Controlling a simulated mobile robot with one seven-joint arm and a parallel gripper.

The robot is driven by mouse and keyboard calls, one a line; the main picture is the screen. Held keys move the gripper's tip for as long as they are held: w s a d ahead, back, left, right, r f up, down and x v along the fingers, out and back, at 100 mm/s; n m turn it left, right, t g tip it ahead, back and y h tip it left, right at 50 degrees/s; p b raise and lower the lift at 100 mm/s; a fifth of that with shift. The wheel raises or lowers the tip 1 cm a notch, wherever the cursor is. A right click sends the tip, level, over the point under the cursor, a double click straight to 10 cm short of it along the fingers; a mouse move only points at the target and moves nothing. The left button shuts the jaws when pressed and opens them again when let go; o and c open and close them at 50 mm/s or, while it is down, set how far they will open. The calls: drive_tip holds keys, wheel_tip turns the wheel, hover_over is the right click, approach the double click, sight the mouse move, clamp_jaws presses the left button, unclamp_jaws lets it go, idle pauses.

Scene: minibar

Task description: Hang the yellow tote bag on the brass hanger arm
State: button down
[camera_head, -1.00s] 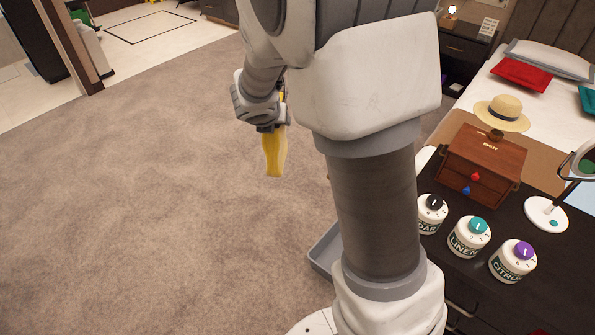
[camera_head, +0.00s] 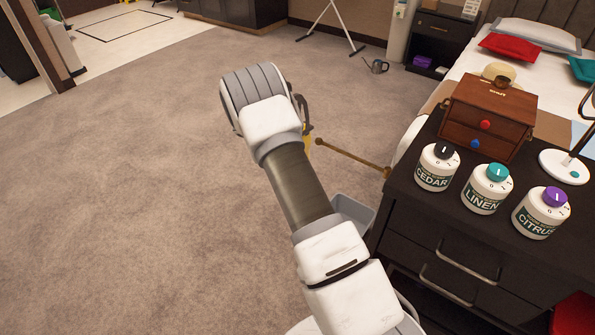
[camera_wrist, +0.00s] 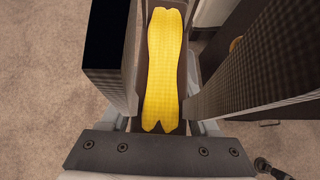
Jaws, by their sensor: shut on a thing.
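The yellow tote bag (camera_wrist: 162,75) hangs between my gripper's two fingers in the wrist view. In the head view only a small strip of the bag (camera_head: 307,142) shows, the rest hidden behind my arm. My gripper (camera_head: 305,115) is shut on the bag, mostly hidden by my own wrist. The brass hanger arm (camera_head: 350,155) is a thin rod with a ball at its left end, reaching left from beside the dark dresser. The bag appears just left of that ball end; I cannot tell the gap in depth.
The dark dresser (camera_head: 440,262) on the right bears cedar (camera_head: 437,170), linen (camera_head: 485,192) and citrus (camera_head: 540,215) jars and a wooden box (camera_head: 487,118). A grey bin (camera_head: 352,212) stands below the rod. Carpet on the left is clear.

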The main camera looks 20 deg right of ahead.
drive_tip(key=shift+m+g, duration=0.6)
drive_tip(key=shift+m, duration=0.2)
drive_tip(key=f, duration=0.2)
drive_tip(key=d+f+b, duration=0.1)
drive_tip(key=f, duration=0.2)
drive_tip(key=d+f+b, duration=0.1)
drive_tip(key=f, duration=0.2)
drive_tip(key=shift+s+d, duration=0.1)
drive_tip(key=shift+s, duration=0.05)
drive_tip(key=s+d+f+b, duration=0.1)
drive_tip(key=s+d+b, duration=0.1)
drive_tip(key=s+d, duration=0.2)
drive_tip(key=s+d+f+b, duration=0.2)
drive_tip(key=s+d, duration=0.2)
drive_tip(key=s, duration=0.6)
drive_tip(key=shift+s+d+f+b, duration=0.2)
drive_tip(key=shift+s+f+b, duration=0.05)
drive_tip(key=shift+b, duration=0.1)
idle(0.4)
idle(0.4)
drive_tip(key=shift+c, duration=0.2)
unclamp_jaws()
drive_tip(key=shift+f, duration=0.1)
